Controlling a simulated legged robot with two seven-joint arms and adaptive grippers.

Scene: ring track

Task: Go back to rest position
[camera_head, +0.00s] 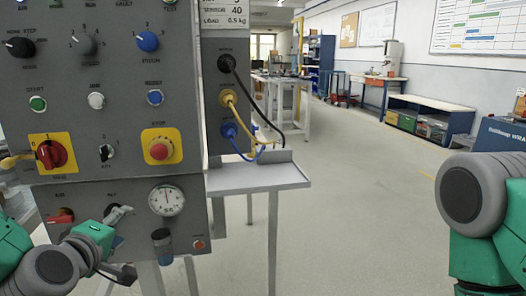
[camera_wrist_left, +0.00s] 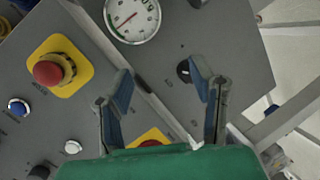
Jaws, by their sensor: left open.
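My left arm comes in at the lower left of the head view. Its gripper (camera_head: 122,245) is in front of the lower part of the grey control panel (camera_head: 120,110). In the left wrist view the gripper (camera_wrist_left: 162,85) is open, its two blue-padded fingers apart with nothing held between them. A small black knob (camera_wrist_left: 184,70) shows beyond the fingers, close to the right one; I cannot tell how near it is in depth. My right arm shows at the right edge of the head view, but its gripper is out of view.
The panel bears a red stop button (camera_head: 160,150), a red rotary switch (camera_head: 51,154) and a pressure gauge (camera_head: 166,200). Cables (camera_head: 243,110) hang over a small grey shelf (camera_head: 258,178). Open floor (camera_head: 350,220) lies to the right, with low cabinets (camera_head: 430,115) along the wall.

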